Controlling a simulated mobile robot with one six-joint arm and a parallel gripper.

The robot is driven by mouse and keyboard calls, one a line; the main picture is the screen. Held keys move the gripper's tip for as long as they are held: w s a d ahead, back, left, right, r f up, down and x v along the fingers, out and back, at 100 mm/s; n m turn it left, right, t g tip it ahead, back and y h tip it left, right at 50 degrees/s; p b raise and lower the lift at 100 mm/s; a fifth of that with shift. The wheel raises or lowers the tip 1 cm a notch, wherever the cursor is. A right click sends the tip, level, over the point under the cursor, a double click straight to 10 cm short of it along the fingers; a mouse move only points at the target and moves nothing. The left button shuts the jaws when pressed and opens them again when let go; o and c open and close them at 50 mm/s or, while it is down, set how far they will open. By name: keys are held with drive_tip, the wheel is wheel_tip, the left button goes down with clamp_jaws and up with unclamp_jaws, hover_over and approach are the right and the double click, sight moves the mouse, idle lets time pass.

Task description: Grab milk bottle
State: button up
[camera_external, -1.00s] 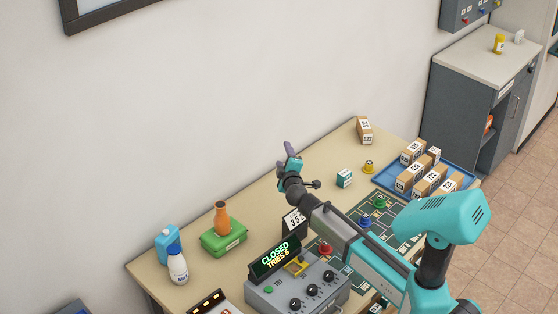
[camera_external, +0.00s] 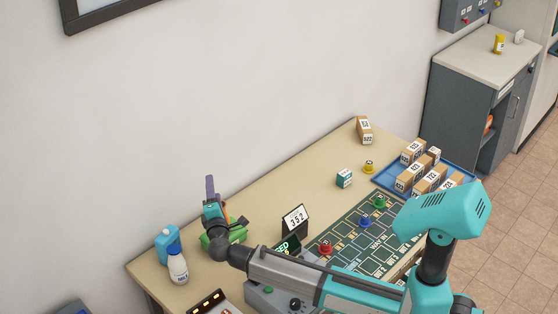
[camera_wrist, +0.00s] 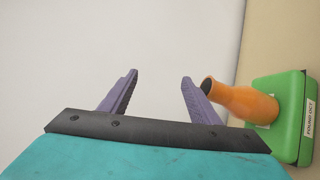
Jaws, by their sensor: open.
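The milk bottle (camera_external: 177,267) is white with a blue cap and stands upright at the left end of the table in the external view. It does not show in the wrist view. My gripper (camera_external: 210,188) is just right of the bottle and higher, in front of the green box, with its fingers pointing up in the picture. In the wrist view my gripper (camera_wrist: 158,85) is open, with nothing between its two purple fingers.
A blue jug (camera_external: 165,243) stands right behind the bottle. A number card (camera_external: 295,218) and a grey control box (camera_external: 262,298) are further right. Bare wall lies behind.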

drive_tip(key=s+a+f+n+h, duration=0.2)
drive_tip(key=s+a+f+n, duration=0.4)
drive_tip(key=s+a, duration=0.4)
drive_tip(key=n+h, duration=0.3)
drive_tip(key=n, duration=0.3)
approach(172, 258)
drive_tip(key=w, duration=0.2)
drive_tip(key=shift+w+d+p, duration=0.1)
drive_tip(key=shift+d+p, duration=0.1)
drive_tip(key=shift+p, duration=0.15)
drive_tip(key=w, duration=0.2)
drive_tip(key=w+p, duration=0.1)
drive_tip(key=w, duration=0.2)
drive_tip(key=w+d, duration=0.1)
drive_tip(key=w, duration=0.1)
drive_tip(key=shift+w+r+p, duration=0.1)
drive_tip(key=shift+w+p, duration=0.2)
drive_tip(key=shift+p, duration=0.05)
drive_tip(key=shift+w, duration=0.45)
drive_tip(key=shift+w, duration=0.15)
drive_tip(key=shift+w+d+p, duration=0.2)
drive_tip(key=shift+w+p, duration=0.35)
drive_tip(key=shift+w, duration=0.7)
drive_tip(key=shift+w+d+p, duration=0.2)
drive_tip(key=shift+w+p, duration=0.3)
drive_tip(key=shift+w, duration=0.7)
